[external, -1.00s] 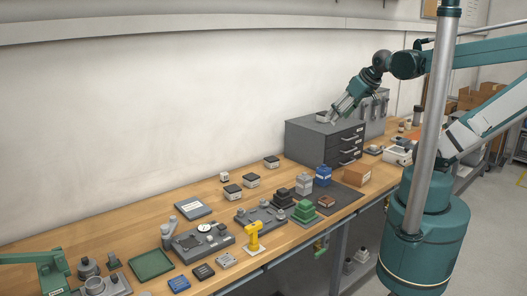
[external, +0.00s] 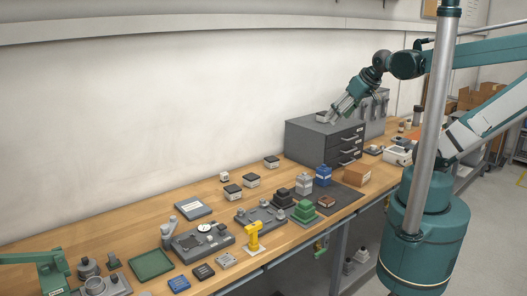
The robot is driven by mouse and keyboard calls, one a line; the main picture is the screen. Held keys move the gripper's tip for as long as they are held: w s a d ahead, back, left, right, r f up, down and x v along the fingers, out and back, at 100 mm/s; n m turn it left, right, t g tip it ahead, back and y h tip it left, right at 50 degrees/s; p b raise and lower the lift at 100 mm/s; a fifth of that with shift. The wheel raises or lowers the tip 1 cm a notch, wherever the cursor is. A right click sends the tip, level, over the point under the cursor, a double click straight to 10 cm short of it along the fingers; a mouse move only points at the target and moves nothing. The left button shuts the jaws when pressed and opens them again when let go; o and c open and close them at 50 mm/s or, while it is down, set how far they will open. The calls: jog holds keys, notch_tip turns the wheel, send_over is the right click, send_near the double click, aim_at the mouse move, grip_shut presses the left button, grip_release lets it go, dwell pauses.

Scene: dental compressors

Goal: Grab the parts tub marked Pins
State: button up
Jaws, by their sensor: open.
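My gripper (external: 336,117) is open, pointing down and to the left just above the top of the grey drawer cabinet (external: 308,146). A small grey tub-like item (external: 322,117) sits on the cabinet top, at the fingertips or just beside them. I cannot tell whether they touch it. Several small pale tubs with dark lids stand on the wooden bench left of the cabinet, including one near the cabinet (external: 272,162), one in the middle (external: 251,181) and one nearer the front (external: 232,192). Their labels are too small to read, so I cannot tell which is marked Pins.
The wooden bench (external: 120,224) runs along the wall. A grey case (external: 374,112) is behind my gripper.

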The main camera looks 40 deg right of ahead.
jog(key=shift+w, duration=0.1)
jog(key=m+g+b, duration=0.5)
jog(key=m+g, duration=0.2)
jog(key=m, duration=1.2)
send_over(272, 158)
jog(key=f, duration=2.8)
jog(key=shift+s+a, duration=0.15)
jog(key=shift+s, duration=0.1)
jog(key=shift+w+f, duration=0.1)
jog(key=shift+f, duration=0.25)
